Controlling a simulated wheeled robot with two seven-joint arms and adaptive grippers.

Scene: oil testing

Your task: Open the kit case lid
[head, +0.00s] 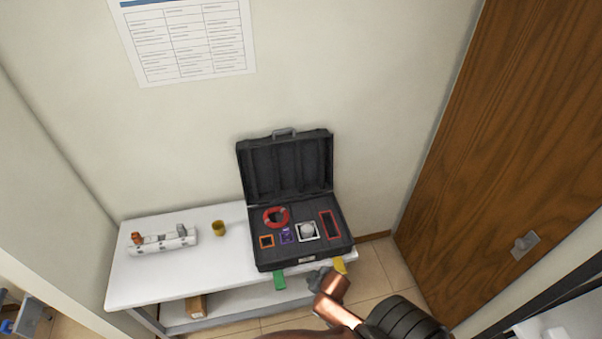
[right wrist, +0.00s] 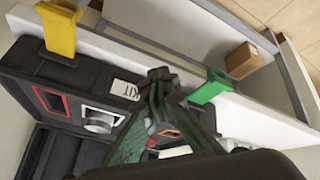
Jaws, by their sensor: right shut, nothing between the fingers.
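The black kit case (head: 304,261) stands on the white table with its lid (head: 287,168) raised upright against the wall. Its foam tray holds a red ring (head: 276,217), an orange-framed item (head: 266,241), a purple item (head: 287,236), a white-framed round item (head: 307,231) and a red-framed slot (head: 330,224). My right gripper (head: 318,279) is just in front of the case's front edge, between the green and yellow clips. In the right wrist view the gripper (right wrist: 158,76) is shut and empty beside the KIT label (right wrist: 126,90). My left gripper is out of view.
A green latch (head: 279,281) and a yellow latch (head: 340,265) hang at the table's front edge. A yellow cup (head: 218,228) and a white rack (head: 164,241) stand left on the table (head: 135,279). A small brown box (head: 197,306) sits on the lower shelf.

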